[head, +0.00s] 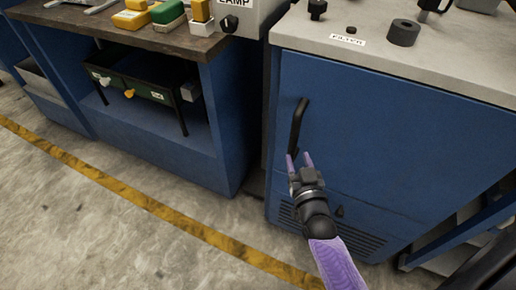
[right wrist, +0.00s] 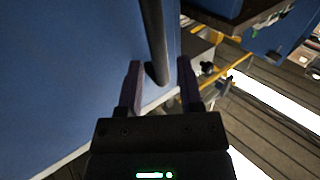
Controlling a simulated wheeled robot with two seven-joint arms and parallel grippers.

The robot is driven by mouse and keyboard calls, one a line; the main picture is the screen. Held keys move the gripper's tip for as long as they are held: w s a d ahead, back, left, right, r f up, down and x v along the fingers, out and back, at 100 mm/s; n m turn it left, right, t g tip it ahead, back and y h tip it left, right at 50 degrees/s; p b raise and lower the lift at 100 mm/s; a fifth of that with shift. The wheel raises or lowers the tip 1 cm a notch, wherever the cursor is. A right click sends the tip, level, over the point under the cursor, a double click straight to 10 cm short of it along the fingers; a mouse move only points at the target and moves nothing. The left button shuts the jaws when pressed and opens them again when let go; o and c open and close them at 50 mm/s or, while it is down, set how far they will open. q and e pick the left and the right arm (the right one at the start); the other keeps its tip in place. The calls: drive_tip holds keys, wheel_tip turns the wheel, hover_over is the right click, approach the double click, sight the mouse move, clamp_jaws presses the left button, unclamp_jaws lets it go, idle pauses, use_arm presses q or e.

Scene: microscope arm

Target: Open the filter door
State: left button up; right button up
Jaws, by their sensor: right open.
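The filter door (head: 370,120) is a blue cabinet door under a grey top with a FILTER label (head: 348,39). It looks shut. Its black bar handle (head: 298,127) stands upright near the door's left edge. My right gripper (head: 299,161) is open at the lower end of the handle. My left gripper is not in view.
A blue workbench (head: 150,120) with a brown top stands to the left, with a green drawer unit (head: 145,88) on its shelf. Black knobs and a dark ring (head: 403,32) sit on the cabinet top. Concrete floor with a yellow line (head: 140,199) lies clear in front.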

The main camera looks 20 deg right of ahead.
sight(295, 144)
drive_tip(key=b+x, duration=0.1)
drive_tip(key=x, duration=0.1)
drive_tip(key=b+x, duration=0.1)
drive_tip(key=x, duration=0.2)
drive_tip(key=b+x, duration=0.1)
drive_tip(key=x, duration=0.2)
drive_tip(key=shift+s+d+f, duration=0.15)
drive_tip(key=shift+d+f, duration=0.05)
drive_tip(key=shift+d, duration=0.05)
drive_tip(key=shift+w+d+r, duration=0.1)
drive_tip(key=shift+w, duration=0.3)
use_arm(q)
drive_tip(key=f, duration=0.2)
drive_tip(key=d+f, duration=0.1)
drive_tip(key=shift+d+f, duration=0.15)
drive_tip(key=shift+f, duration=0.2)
use_arm(e)
drive_tip(key=shift+c, duration=0.4)
drive_tip(key=c, duration=0.5)
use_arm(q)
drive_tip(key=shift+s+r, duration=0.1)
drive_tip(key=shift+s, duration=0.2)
use_arm(e)
clamp_jaws()
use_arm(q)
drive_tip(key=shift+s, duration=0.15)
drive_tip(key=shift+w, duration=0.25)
